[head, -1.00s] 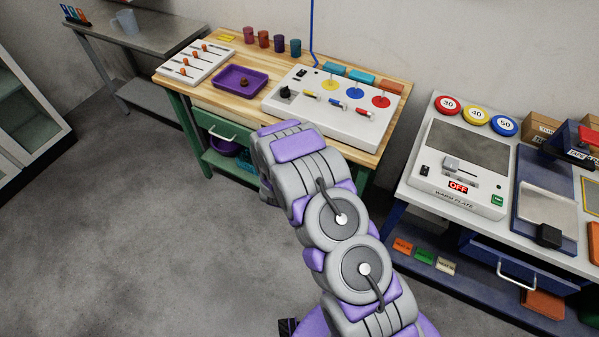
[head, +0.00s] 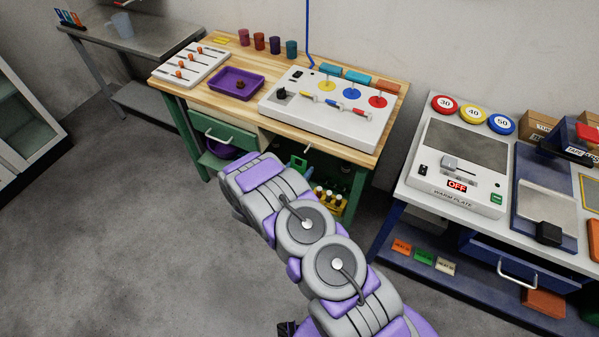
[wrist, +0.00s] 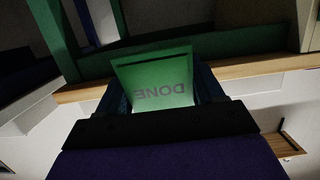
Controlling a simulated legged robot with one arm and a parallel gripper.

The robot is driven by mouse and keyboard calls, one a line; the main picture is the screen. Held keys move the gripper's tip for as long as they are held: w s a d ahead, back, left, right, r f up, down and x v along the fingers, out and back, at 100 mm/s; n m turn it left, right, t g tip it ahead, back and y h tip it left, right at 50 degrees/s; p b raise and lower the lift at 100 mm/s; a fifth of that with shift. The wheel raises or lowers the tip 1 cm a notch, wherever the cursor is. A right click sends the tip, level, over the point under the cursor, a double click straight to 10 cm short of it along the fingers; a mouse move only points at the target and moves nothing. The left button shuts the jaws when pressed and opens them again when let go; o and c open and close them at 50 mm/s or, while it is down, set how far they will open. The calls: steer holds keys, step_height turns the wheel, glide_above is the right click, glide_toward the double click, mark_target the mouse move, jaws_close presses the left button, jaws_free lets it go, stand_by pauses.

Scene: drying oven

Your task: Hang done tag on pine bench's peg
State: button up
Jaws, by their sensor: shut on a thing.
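A green tag (wrist: 153,77) with the word DONE, upside down in the wrist view, is between the fingers of my gripper (wrist: 163,82), which is shut on it. The pine bench (head: 262,64) has a light wood top and green frame. Its wooden edge (wrist: 245,66) crosses the wrist view behind the tag. A small thin fitting (head: 279,148) shows under the bench's front edge; I cannot tell for sure whether it is the peg.
The bench holds a purple tray (head: 236,83), a white control panel (head: 330,110) and several cups. Below are a green drawer (head: 222,130) and bottles (head: 328,198). A blue table with a warm plate (head: 459,170) stands right. Floor at left is clear.

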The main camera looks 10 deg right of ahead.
steer(key=shift+w+a+f, duration=0.1)
steer(key=shift+w+a, duration=0.3)
steer(key=shift+w+d, duration=0.15)
steer(key=shift+w, duration=0.05)
steer(key=b+x, duration=0.1)
steer(key=x, duration=0.6)
steer(key=shift+s+d+b, duration=0.25)
steer(key=shift+d+b, duration=0.1)
steer(key=shift+d, duration=0.1)
stand_by(0.4)
